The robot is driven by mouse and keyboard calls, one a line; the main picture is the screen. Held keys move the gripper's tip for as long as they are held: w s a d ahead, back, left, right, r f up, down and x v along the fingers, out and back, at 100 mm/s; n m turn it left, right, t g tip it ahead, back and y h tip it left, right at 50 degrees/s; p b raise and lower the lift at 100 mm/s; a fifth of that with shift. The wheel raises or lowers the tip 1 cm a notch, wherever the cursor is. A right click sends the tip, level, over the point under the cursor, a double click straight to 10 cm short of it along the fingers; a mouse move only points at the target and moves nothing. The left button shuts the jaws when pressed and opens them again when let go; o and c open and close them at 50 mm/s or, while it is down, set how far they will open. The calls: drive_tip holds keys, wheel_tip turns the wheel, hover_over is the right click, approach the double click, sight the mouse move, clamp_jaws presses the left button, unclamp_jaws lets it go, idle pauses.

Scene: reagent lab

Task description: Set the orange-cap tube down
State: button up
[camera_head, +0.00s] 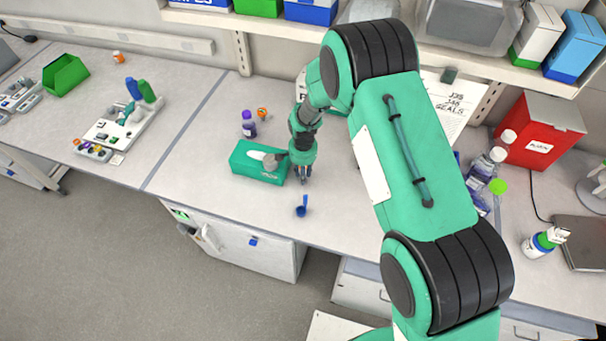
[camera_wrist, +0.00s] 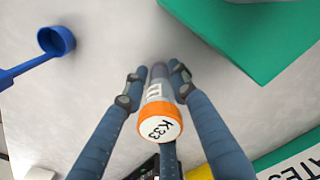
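The orange-cap tube (camera_wrist: 158,110) is in the wrist view, cap towards the camera, with "K33" written on the cap and a label on its body. My gripper (camera_wrist: 157,80) has its fingers around the tube and looks shut on it. In the head view my gripper (camera_head: 303,175) points down low over the counter (camera_head: 225,205), just right of a green box. The tube is too hidden there to make out. I cannot tell whether its bottom touches the counter.
The green box (camera_head: 248,158) is close beside my gripper. A blue scoop (camera_head: 301,209) lies in front, near the counter's edge. A purple-capped bottle (camera_head: 248,124) and a small orange item (camera_head: 262,113) stand behind. The counter to the front left is clear.

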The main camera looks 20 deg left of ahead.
drive_tip(key=shift+o, duration=0.6)
drive_tip(key=shift+r, duration=0.2)
drive_tip(key=shift+r+b, duration=0.7)
drive_tip(key=shift+r, duration=5.25)
drive_tip(key=shift+d+r, duration=0.1)
drive_tip(key=shift+r, duration=0.05)
drive_tip(key=d+r+t, duration=0.1)
drive_tip(key=d+r, duration=0.5)
drive_tip(key=r, duration=0.3)
drive_tip(key=d+r, duration=0.6)
drive_tip(key=r, duration=0.2)
drive_tip(key=s+d+r+n+t, duration=0.1)
drive_tip(key=s+d+r, duration=0.4)
drive_tip(key=d+r, duration=0.3)
drive_tip(key=s+d+r+t, duration=0.1)
drive_tip(key=s+d+r, duration=0.3)
drive_tip(key=d+r, duration=0.4)
drive_tip(key=s+d+r+t, duration=0.1)
drive_tip(key=s+d+r, duration=0.2)
drive_tip(key=s+d, duration=0.4)
drive_tip(key=s+d+r+n+t, duration=0.1)
drive_tip(key=s+d, duration=0.5)
drive_tip(key=s, duration=0.8)
drive_tip(key=shift+s+d+r+n+t, duration=0.3)
drive_tip(key=shift+s+d+r, duration=0.1)
drive_tip(key=shift+r, duration=0.5)
